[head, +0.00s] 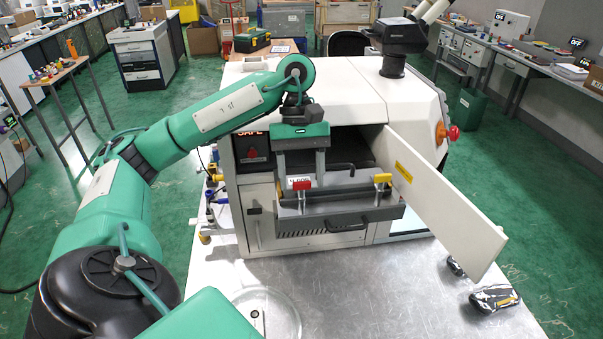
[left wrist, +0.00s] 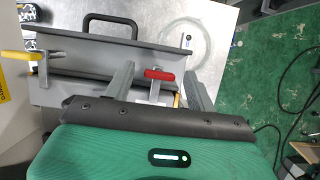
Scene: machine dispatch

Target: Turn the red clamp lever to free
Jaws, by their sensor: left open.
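The red clamp lever (head: 302,184) sits on a short post at the left of the machine's pulled-out grey drawer (head: 330,222). In the left wrist view the red lever (left wrist: 158,74) lies crosswise on its post. My left gripper (head: 301,176) is above and around the lever, with its fingers pointing down. In the left wrist view the open left gripper (left wrist: 160,72) has one finger on each side of the red lever, with gaps visible. A yellow lever (head: 382,178) stands at the drawer's right; it also shows in the left wrist view (left wrist: 20,56). My right gripper is out of view.
The machine's white door (head: 445,205) stands open to the right of the drawer. A black handle (head: 362,222) is on the drawer's front. Dark objects (head: 494,298) lie on the metal table (head: 380,290) at right. The table's front middle is clear.

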